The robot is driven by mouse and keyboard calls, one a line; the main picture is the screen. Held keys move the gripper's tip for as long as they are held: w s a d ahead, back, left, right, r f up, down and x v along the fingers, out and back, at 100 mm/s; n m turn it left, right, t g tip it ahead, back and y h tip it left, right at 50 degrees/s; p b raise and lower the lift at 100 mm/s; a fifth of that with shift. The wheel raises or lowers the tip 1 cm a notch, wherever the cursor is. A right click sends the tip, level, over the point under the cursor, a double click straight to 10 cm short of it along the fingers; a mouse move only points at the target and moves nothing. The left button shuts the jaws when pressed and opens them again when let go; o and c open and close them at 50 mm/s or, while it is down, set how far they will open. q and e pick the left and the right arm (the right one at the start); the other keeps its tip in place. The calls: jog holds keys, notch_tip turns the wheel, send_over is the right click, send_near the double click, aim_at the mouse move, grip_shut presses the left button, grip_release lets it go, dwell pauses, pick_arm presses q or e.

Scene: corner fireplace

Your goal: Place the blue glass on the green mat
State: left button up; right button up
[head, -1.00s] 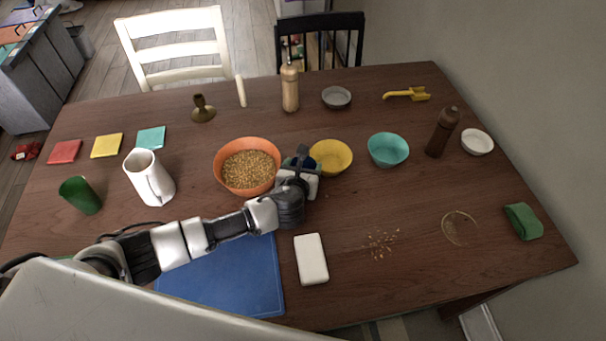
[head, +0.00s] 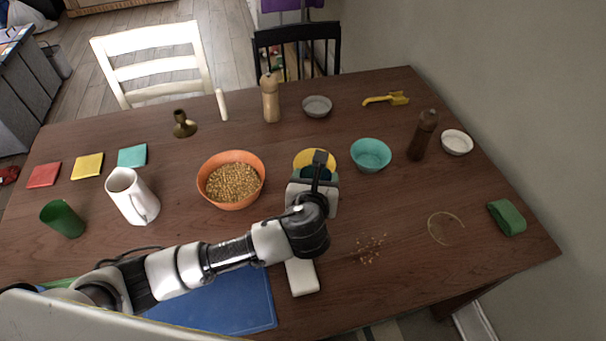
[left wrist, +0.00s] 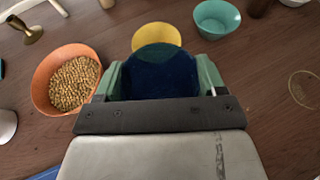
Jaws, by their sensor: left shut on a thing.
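My left gripper (head: 317,172) is shut on the blue glass, just in front of the yellow bowl in the head view. In the left wrist view the dark blue glass (left wrist: 160,76) sits between the two green fingers. In the head view the gripper mostly hides it. A teal-green square mat (head: 132,156) lies at the far left of the table, beside a yellow mat (head: 87,166) and a red mat (head: 44,175). It is bare and well left of the gripper. My right gripper is not in view.
The yellow bowl (head: 316,157) and teal bowl (head: 370,161) are close by. A blue board (head: 235,300) lies under my arm.

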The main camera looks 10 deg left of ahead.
pick_arm(q)
jog(key=shift+s+d+r, duration=0.4)
jog(key=shift+d, duration=0.05)
jog(key=s+a+r, duration=0.1)
jog(key=a+r, duration=0.2)
jog(key=a, duration=0.5)
jog(key=s+a+r, duration=0.2)
jog(key=a+r, duration=0.1)
jog(key=a, duration=0.5)
jog(key=shift+s+r, duration=0.25)
jog(key=shift+r, duration=0.1)
